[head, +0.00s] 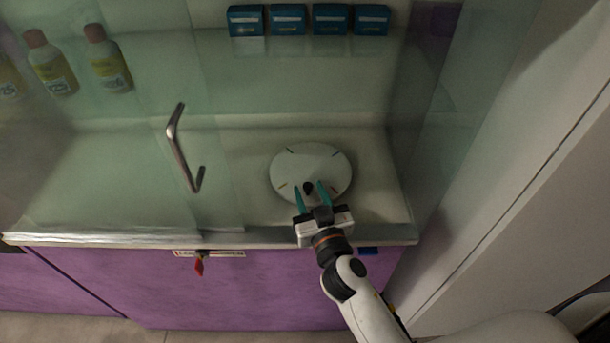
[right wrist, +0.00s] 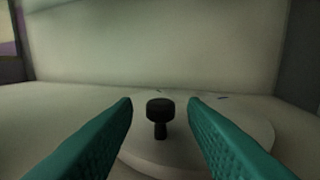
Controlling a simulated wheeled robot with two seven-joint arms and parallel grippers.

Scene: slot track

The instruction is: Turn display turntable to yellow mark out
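The display turntable (head: 312,164) is a round white disc on the cabinet floor, with small marks near its rim. A black knob (right wrist: 160,112) stands up near the disc's front edge. My right gripper (head: 311,185) is open, its teal fingers on either side of the knob, apart from it in the right wrist view. The disc (right wrist: 255,130) also shows there behind the fingers. My left gripper is not in view.
A glass door with a metal handle (head: 178,150) covers the left of the cabinet. A metal front ledge (head: 130,240) runs below my right gripper. Blue boxes (head: 288,19) and bottles (head: 108,60) stand on the shelf behind. A white panel (head: 500,150) stands at right.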

